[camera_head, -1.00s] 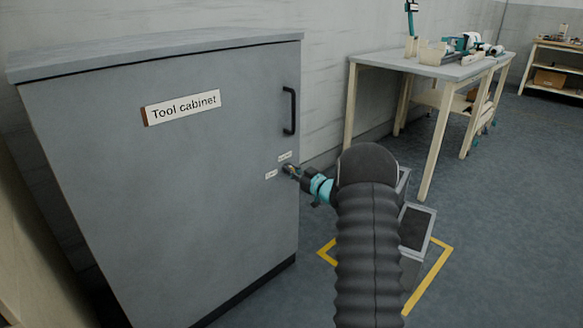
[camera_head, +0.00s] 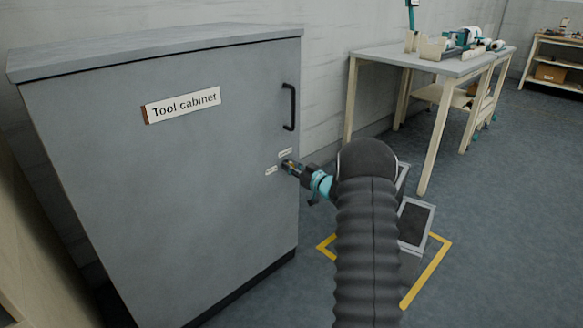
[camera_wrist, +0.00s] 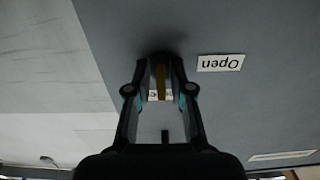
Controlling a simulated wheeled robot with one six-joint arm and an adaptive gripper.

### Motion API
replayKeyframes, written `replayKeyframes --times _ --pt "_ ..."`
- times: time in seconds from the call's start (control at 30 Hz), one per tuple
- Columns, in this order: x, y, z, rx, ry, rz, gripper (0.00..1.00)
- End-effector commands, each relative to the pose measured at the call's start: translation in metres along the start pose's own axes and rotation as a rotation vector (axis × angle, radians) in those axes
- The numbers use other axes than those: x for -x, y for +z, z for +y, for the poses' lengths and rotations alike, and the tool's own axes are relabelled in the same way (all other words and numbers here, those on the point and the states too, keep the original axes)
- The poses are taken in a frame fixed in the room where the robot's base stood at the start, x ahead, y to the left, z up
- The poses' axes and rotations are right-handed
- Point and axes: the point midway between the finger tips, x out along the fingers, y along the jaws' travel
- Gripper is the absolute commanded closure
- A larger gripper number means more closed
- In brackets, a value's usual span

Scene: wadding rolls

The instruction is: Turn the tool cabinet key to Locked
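The grey tool cabinet (camera_head: 150,190) stands at the left in the head view, its door shut. My gripper (camera_head: 289,166) is at the lock area near the door's right edge, below the black handle (camera_head: 289,107). In the wrist view, the brass-coloured key (camera_wrist: 161,80) lies between the two fingertips of my gripper (camera_wrist: 161,72). A gap seems to show on each side of it, so the fingers look open around it. The "Open" label (camera_wrist: 221,63) appears upside down at the right. Another small label (camera_wrist: 153,96) is partly hidden between the fingers. The lock itself is hidden.
A workbench (camera_head: 430,62) with several items stands at the back right, and a shelf (camera_head: 555,60) farther right. Yellow floor marking (camera_head: 432,272) lies beside my arm. The floor at the right is clear.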

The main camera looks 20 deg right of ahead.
Motion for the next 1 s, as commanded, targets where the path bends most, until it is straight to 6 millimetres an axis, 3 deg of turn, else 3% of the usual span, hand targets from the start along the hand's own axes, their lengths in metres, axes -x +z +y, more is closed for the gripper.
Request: replayKeyframes --times 0.3,0.47,1.0 --pt "0.0 0.0 -0.001 0.001 -0.002 -0.001 0.68" --pt "0.011 0.001 0.0 0.0 0.0 -0.002 0.68" --pt "0.106 0.0 0.001 0.001 0.001 -0.001 0.68"
